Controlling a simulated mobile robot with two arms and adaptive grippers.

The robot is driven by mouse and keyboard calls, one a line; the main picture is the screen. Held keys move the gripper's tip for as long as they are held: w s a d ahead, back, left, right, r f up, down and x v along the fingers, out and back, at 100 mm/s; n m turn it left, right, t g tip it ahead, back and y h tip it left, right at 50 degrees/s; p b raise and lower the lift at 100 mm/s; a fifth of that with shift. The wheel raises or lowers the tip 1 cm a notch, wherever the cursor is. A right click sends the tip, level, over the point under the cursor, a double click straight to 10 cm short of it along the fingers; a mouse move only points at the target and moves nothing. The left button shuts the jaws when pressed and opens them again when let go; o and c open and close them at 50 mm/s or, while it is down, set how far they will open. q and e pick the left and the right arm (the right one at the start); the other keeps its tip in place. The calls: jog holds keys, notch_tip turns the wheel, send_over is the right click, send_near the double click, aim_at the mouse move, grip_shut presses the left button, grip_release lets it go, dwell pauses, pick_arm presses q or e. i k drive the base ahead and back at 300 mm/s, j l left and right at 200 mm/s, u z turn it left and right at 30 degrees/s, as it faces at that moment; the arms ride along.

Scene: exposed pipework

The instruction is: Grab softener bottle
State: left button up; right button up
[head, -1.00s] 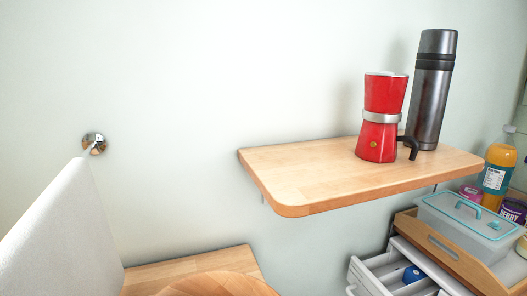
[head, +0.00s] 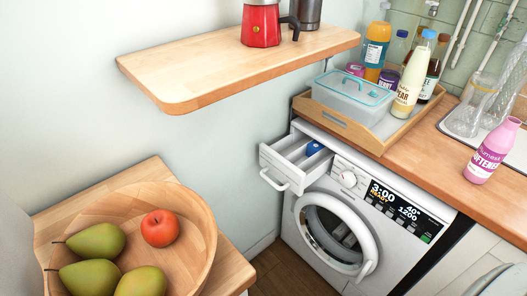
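A wooden tray (head: 340,124) with a lidded plastic box (head: 350,97) and several bottles stands left of the softener. Below is a washing machine (head: 362,215) with its detergent drawer (head: 291,162) pulled out. A wall shelf (head: 220,65) and fruit bowl (head: 196,225) are at left.

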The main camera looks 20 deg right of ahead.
aim_at(497, 144)
jog(key=k+l, duration=0.25)
jog(key=k+l+z, duration=0.15)
jog(key=z, duration=1.7)
